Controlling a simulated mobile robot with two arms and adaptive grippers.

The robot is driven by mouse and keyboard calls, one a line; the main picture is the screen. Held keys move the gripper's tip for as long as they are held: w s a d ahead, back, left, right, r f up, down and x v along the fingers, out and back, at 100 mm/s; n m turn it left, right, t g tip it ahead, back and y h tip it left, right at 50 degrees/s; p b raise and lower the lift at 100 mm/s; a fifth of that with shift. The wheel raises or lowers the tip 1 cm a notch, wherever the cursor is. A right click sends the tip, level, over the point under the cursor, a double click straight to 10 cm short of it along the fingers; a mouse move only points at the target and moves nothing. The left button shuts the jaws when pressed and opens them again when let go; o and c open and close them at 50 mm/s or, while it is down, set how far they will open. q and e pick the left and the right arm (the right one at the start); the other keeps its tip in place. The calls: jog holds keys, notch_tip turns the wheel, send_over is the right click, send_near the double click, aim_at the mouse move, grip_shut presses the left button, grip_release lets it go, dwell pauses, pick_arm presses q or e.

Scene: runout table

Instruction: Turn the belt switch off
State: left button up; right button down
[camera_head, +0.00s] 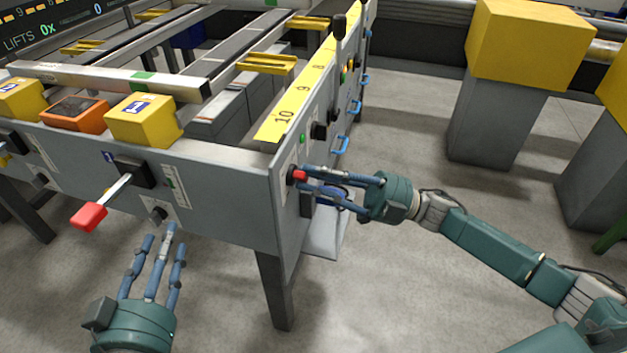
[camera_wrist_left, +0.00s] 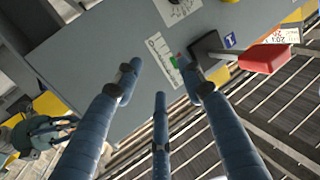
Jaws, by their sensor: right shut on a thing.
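A small red-tipped switch (camera_head: 299,175) sits on the right side panel, near the table's corner. My right gripper (camera_head: 301,178) is shut on it, and its fingers hide part of it. On the front panel, a lever with a red handle (camera_head: 90,216) sticks out from a black mount; it also shows in the left wrist view (camera_wrist_left: 265,58). A small black knob (camera_head: 158,214) is right of the lever, below a white scale label. My left gripper (camera_head: 160,246) is open and empty just below the knob; its spread fingers also show in the left wrist view (camera_wrist_left: 161,75). No readable label marks the belt switch.
Yellow boxes (camera_head: 144,119) and an orange box (camera_head: 75,112) stand on the table's front edge. A yellow numbered strip (camera_head: 300,90) runs along the side panel, above blue handles (camera_head: 340,144). Grey pedestals (camera_head: 495,125) stand at right. The floor between is clear.

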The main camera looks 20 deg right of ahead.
pick_arm(q)
jog(key=shift+d+r+t, duration=0.15)
jog(key=shift+r+t, duration=0.35)
jog(key=shift+r, duration=0.5)
pick_arm(e)
jog(key=shift+r+n+g, duration=0.15)
jog(key=shift+n+g, duration=0.45)
jog(key=shift+n, duration=0.8)
jog(key=c, duration=1.6)
grip_release()
jog(key=shift+o, duration=0.2)
pick_arm(q)
jog(key=shift+w, duration=0.1)
pick_arm(e)
jog(key=v, duration=1.2)
jog(key=shift+w+r, duration=0.1)
